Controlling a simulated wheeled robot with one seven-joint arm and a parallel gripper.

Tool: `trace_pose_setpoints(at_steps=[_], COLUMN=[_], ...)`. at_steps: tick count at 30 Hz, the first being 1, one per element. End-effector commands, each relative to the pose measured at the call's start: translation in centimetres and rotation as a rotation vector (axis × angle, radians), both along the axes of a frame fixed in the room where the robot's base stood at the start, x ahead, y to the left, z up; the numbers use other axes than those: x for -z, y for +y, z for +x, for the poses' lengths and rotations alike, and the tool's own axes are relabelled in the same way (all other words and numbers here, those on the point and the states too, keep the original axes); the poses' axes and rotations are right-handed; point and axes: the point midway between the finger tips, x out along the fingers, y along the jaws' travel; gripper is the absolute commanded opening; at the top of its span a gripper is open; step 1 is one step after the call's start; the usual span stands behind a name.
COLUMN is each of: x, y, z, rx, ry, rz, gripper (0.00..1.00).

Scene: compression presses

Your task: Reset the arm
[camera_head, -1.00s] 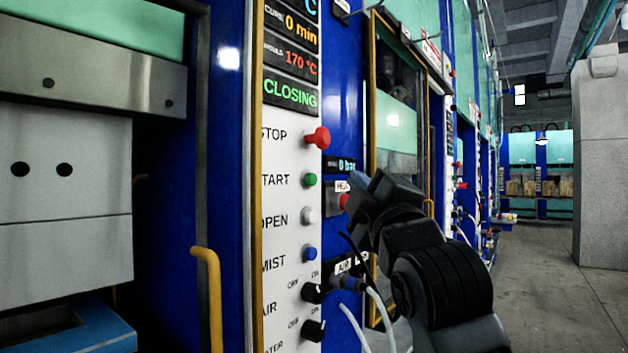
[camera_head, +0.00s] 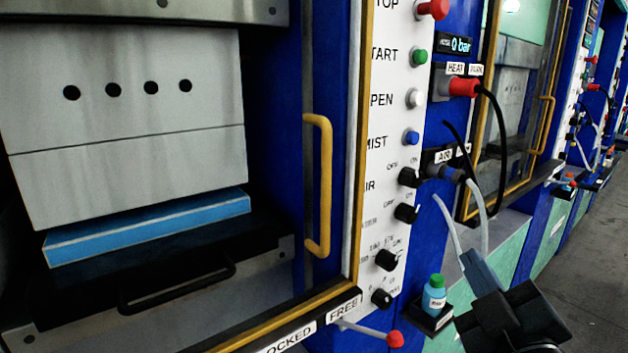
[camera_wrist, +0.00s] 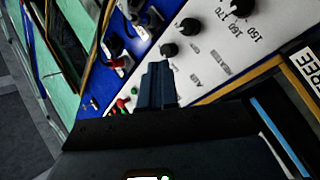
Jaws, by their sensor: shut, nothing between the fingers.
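My gripper (camera_head: 478,268) is at the lower right of the head view, low in front of the press and near a small blue bottle. Its narrow fingers are together and hold nothing. In the wrist view my gripper (camera_wrist: 157,72) points across the white control panel (camera_wrist: 205,62), with its fingers side by side. From this view I cannot tell whether it touches the panel. Part of my arm is outside the head view.
The press has a yellow door handle (camera_head: 318,185), a panel with a green button (camera_head: 419,56), and a red-tipped lever (camera_head: 395,339). The blue bottle (camera_head: 434,294) stands on a black shelf. Hoses hang near the air port. Grey floor (camera_head: 590,250) is clear at right.

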Motion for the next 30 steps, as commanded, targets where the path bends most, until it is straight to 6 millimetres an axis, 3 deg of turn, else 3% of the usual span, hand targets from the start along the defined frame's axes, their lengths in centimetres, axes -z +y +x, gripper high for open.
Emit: trace_pose_setpoints(at_steps=[1, 6, 15, 23, 30], x=[2.1, 7.2, 13.4, 16.0, 16.1], y=[0.1, 0.3, 0.5, 0.2, -0.2], z=[-1.6, -6.8, -17.2, -26.6, -34.2], rx=[-0.008, -0.031, -0.047, -0.035, -0.009], ry=[0.029, 0.095, 0.211, 0.310, 0.388], rz=[0.035, 0.164, 0.386, 0.570, 0.724], gripper=[0.00, 0.00, 0.00, 0.00, 0.00])
